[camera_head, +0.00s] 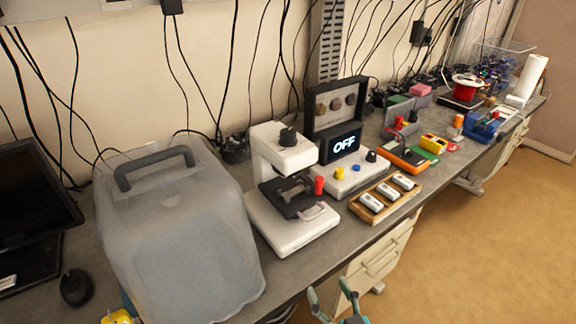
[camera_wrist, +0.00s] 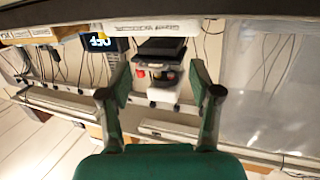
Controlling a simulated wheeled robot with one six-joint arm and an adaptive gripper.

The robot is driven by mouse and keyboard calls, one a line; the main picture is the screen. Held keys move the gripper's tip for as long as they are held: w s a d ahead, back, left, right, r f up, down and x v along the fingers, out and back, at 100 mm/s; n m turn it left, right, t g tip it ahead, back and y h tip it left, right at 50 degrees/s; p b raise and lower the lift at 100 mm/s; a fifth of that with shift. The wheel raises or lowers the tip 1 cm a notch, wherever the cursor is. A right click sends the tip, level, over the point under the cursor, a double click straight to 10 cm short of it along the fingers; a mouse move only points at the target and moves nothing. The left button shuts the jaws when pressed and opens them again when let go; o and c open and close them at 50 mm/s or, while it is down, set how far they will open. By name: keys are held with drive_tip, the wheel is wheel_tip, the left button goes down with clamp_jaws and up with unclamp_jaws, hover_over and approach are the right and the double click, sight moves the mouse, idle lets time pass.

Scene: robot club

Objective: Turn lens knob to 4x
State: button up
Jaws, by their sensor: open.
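A white digital microscope (camera_head: 285,160) stands on the bench in the head view. A black lens knob (camera_head: 288,136) sits on top of its head; the marks on it are too small to read. A dark stage and a red knob (camera_head: 319,185) are below. The microscope also shows upside down in the wrist view (camera_wrist: 165,90), beyond my fingers; the lens knob cannot be made out there. My gripper (camera_head: 329,289) is open and empty in front of the bench, well away from the microscope. Its fingers (camera_wrist: 160,78) are spread in the wrist view.
A covered grey case (camera_head: 180,230) stands left of the microscope. On the right are a control box with a display (camera_head: 344,146) reading OFF and a wooden tray (camera_head: 393,207) with several small white items. Cables hang behind. Open floor lies in front.

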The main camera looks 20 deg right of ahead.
drive_tip(key=w+r+t, duration=0.1)
drive_tip(key=w+r, duration=0.9)
drive_tip(key=n+y, duration=0.1)
approach(291, 135)
drive_tip(key=shift+t, duration=0.3)
drive_tip(key=w, duration=1.1)
drive_tip(key=shift+w+a+f, duration=0.3)
drive_tip(key=shift+w+a, duration=0.05)
drive_tip(key=shift+w, duration=0.05)
drive_tip(key=c, duration=1.2)
